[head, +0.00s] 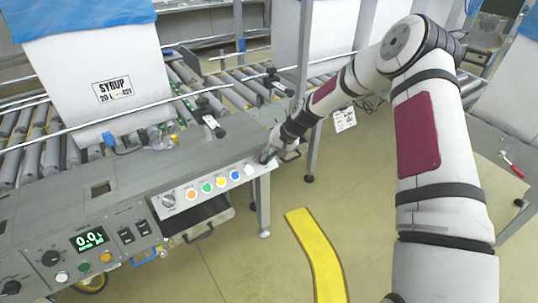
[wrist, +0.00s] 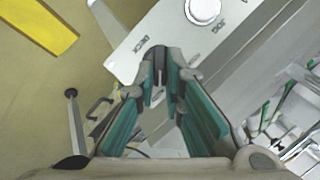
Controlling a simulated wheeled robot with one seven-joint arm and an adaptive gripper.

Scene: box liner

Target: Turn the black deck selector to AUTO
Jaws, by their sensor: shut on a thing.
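The black deck selector (wrist: 158,62) sits near the end of the grey control panel, mostly hidden between my fingertips in the wrist view. My gripper (wrist: 160,75), with teal finger pads, is shut on it. In the head view my gripper (head: 279,150) is at the panel's right end, and the selector's dark edge (head: 264,157) shows beside it. Small upside-down lettering shows on the panel near the selector in the wrist view. I cannot read AUTO or tell which way the selector points.
A row of coloured buttons, ending in a white button (head: 249,169), lies left of the selector. A console with a green display (head: 90,239) is farther left. A roller conveyor (head: 235,92) and the box marked SYRUP (head: 85,75) stand behind. A yellow floor stripe (head: 317,255) lies in front.

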